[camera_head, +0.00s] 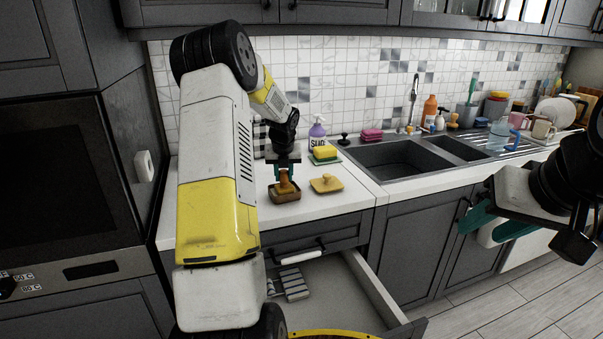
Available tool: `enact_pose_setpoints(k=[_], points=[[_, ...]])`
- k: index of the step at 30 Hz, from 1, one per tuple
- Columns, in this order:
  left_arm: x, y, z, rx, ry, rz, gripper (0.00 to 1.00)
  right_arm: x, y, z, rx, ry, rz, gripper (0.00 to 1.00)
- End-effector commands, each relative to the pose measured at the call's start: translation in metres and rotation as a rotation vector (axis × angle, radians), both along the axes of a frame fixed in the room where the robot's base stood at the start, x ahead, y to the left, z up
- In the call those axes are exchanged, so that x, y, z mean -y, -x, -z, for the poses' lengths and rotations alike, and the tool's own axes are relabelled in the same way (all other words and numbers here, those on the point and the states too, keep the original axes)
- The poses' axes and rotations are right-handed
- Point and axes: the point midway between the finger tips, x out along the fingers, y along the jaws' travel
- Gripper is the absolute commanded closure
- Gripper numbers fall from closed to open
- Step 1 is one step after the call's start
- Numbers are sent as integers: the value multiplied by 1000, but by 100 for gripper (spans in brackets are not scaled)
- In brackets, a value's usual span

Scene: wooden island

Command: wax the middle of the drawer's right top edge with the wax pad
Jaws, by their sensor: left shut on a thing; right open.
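My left gripper (285,174) is shut on the orange-brown knob of what looks like the wax pad (285,186). The pad is at a small brown dish (287,197) on the white counter; I cannot tell whether it rests in the dish or is just above it. The drawer (332,283) below the counter is pulled open. Its right top edge (374,287) is bare and in view, running toward me; its left side is hidden behind my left arm. My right gripper (490,222), with teal fingers, is open and empty at the right, in front of the lower cabinets.
Behind are a yellow sponge (325,153) and a purple-topped soap bottle (317,131). The sink (398,157) is to the right. A striped item (293,284) lies in the drawer, whose right part is clear.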

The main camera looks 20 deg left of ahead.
Motion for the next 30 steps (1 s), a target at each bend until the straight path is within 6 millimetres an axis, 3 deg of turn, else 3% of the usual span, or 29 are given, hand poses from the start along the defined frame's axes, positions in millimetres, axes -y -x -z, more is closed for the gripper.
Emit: enact_pose_setpoints(k=[24, 30], points=[[0, 0, -62, 0, 0, -1, 100, 0, 0, 0, 0, 0, 0, 59], [0, 0, -69, -1, 0, 0, 100, 0, 0, 0, 0, 0, 0, 59]])
